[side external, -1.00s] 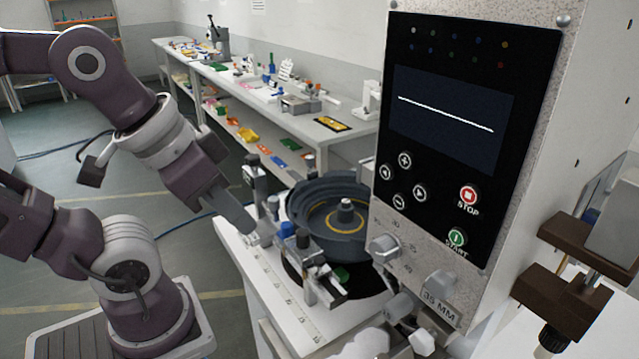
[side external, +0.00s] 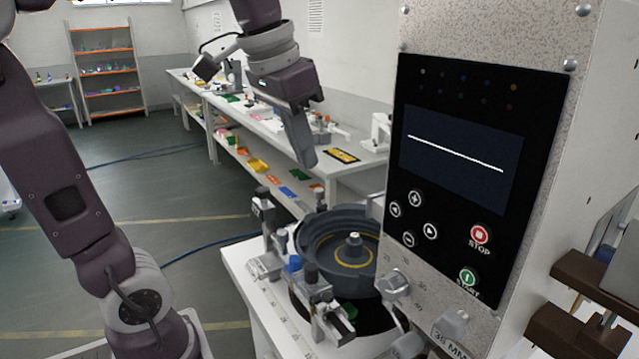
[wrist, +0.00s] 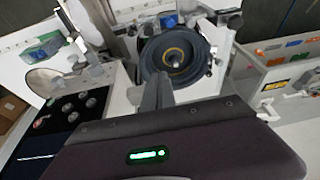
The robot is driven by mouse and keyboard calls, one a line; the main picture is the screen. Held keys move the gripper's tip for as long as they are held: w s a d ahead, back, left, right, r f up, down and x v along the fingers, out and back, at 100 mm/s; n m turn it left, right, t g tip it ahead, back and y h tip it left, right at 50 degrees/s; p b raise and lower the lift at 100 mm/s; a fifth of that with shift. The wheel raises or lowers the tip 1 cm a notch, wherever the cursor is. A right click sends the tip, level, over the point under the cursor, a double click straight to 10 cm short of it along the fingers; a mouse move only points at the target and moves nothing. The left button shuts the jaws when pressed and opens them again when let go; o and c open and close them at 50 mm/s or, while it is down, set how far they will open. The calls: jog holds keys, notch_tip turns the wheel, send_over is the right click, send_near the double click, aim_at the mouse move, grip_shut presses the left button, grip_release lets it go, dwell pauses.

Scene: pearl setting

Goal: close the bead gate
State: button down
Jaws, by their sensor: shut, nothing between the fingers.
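A dark round bowl (side external: 312,240) with a yellow ring and a central post stands on the white bench. Metal fittings (side external: 320,300) with a black knob and a blue block sit at its front left side. Which of these parts is the bead gate, and whether it is open, I cannot tell. My gripper (side external: 308,160) is shut and empty, pointing down in the air above and behind the bowl, touching nothing. In the wrist view my shut fingers (wrist: 157,92) show just below the bowl (wrist: 150,65).
A tall control panel (side external: 480,150) with a screen and buttons stands right of the bowl. A metal post fitting (side external: 262,225) rises at the bench's left edge. A long side bench (side external: 225,105) with tools runs behind. The air around my gripper is clear.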

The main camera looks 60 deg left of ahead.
jog(key=w+a+r+g, duration=0.2)
jog(key=w+a, duration=0.7)
jog(key=w, duration=0.1)
jog(key=g, duration=0.2)
send_near(319, 189)
notch_tip(319, 189, down, 7)
jog(key=shift+s+r, duration=0.1)
